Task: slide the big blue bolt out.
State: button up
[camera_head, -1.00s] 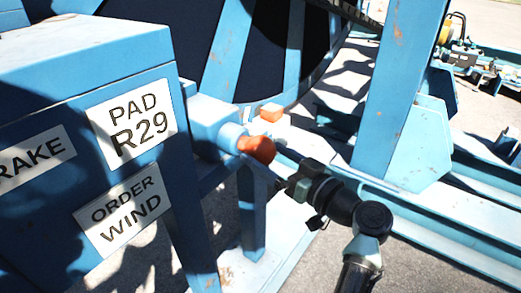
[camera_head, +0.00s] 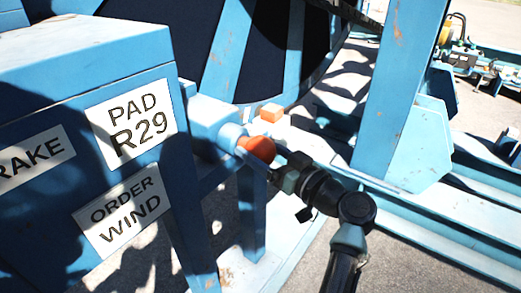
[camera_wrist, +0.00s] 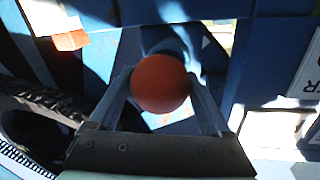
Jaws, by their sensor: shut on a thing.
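The big blue bolt (camera_head: 231,134) sticks out of a blue housing on the cabinet's right side and ends in an orange-red ball knob (camera_head: 261,149). In the wrist view the knob (camera_wrist: 160,83) sits between the two fingers of my gripper (camera_wrist: 163,92), which is shut on it. In the head view my gripper (camera_head: 277,171) reaches the knob from the lower right. The fingertips are partly hidden there by the knob and the wrist.
A blue cabinet (camera_head: 100,75) with white signs stands at the left. A small orange block (camera_head: 271,112) lies behind the knob. A large dark reel with blue spokes (camera_head: 227,50) is behind. A blue post (camera_head: 395,95) and rails stand at the right.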

grip_shut()
jog(key=w+d+b+v, duration=0.1)
jog(key=b+v, duration=0.1)
jog(key=v, duration=0.8)
jog(key=shift+d+b, duration=0.4)
jog(key=shift+d, duration=0.15)
jog(key=shift+f, duration=0.1)
jog(key=o, duration=1.3)
grip_release()
jog(key=shift+s, duration=0.1)
jog(key=v, duration=1.3)
jog(key=shift+p, duration=0.45)
jog(key=shift+d, duration=0.1)
